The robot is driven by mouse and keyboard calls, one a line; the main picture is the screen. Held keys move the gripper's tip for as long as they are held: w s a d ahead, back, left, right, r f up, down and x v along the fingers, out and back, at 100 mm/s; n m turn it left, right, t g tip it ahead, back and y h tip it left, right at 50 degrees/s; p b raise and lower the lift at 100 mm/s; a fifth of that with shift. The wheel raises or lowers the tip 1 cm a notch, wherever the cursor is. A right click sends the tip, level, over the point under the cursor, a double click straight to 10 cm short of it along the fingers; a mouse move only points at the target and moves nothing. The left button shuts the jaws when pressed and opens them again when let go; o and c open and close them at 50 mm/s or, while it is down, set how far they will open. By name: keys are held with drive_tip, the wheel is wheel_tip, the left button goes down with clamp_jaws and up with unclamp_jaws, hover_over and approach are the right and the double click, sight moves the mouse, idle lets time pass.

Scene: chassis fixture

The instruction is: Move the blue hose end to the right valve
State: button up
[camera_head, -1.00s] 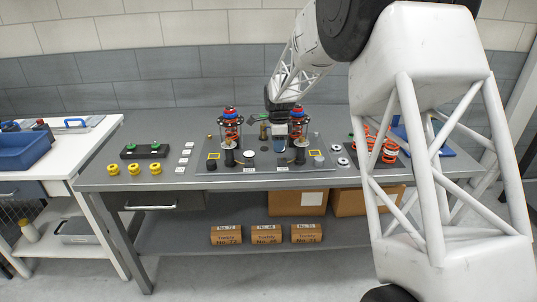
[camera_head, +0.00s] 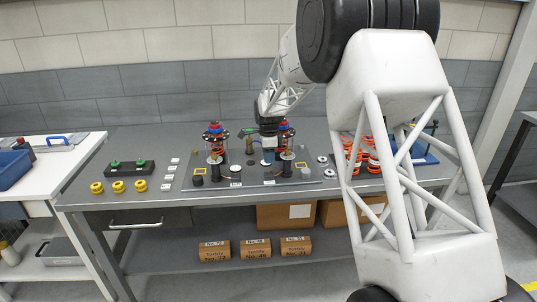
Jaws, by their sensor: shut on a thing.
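I cannot tell whether the piece touches the valve.
Red coils (camera_head: 374,155) and a blue tray (camera_head: 420,158) are at the right, partly behind my arm. A side table (camera_head: 40,165) stands at the far left.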

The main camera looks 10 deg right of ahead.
sight(269, 174)
drive_tip(key=shift+f, duration=1.35)
drive_tip(key=shift+f, duration=0.25)
drive_tip(key=shift+f, duration=0.7)
drive_tip(key=shift+f, duration=0.35)
idle(1.7)
drive_tip(key=o, duration=1.1)
drive_tip(key=shift+r, duration=3.5)
